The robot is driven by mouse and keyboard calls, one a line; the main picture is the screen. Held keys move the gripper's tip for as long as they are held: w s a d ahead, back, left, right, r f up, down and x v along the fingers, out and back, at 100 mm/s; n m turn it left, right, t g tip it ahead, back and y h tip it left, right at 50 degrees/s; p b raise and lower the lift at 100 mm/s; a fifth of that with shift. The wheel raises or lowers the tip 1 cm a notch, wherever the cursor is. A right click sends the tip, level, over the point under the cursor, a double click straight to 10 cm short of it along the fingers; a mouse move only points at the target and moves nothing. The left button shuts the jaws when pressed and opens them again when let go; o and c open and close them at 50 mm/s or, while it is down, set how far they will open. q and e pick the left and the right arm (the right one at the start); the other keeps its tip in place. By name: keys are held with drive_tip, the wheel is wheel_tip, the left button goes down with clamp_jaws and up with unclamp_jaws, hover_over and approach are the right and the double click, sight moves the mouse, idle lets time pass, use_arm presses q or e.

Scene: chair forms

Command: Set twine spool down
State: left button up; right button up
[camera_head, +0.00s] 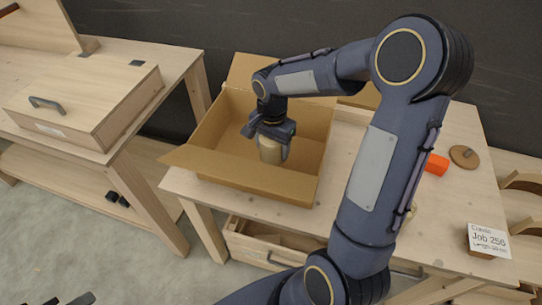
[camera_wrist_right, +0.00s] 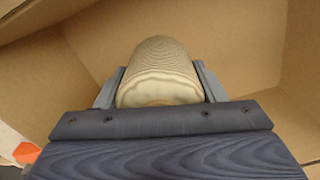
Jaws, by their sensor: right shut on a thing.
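The twine spool (camera_head: 270,151) is a cream cylinder inside the open cardboard box (camera_head: 228,166). My right gripper (camera_head: 271,136) reaches down into the box and is shut on the spool. In the right wrist view the spool (camera_wrist_right: 158,72) lies between the two fingers (camera_wrist_right: 160,88), its wound side and pale end showing. Whether its underside touches the box floor is hidden. Dark tips at the bottom left edge of the head view may be my left gripper (camera_head: 70,299); too little shows to tell its state.
The box stands on a wooden table (camera_head: 460,190) with its flaps open. An orange block (camera_head: 436,164), a round wooden disc (camera_head: 464,155) and a job card (camera_head: 488,240) are to the right. A second bench at left holds a wooden case (camera_head: 85,105) with a handle.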

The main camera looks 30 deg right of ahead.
sight(272, 155)
wheel_tip(272, 155, down, 4)
drive_tip(key=shift+f, duration=0.25)
drive_tip(key=shift+f, duration=0.2)
drive_tip(key=o, duration=1.1)
drive_tip(key=shift+r, duration=0.1)
drive_tip(key=shift+c, duration=0.2)
drive_tip(key=shift+r, duration=0.4)
wheel_tip(272, 155, up, 12)
drive_tip(key=shift+f, duration=0.25)
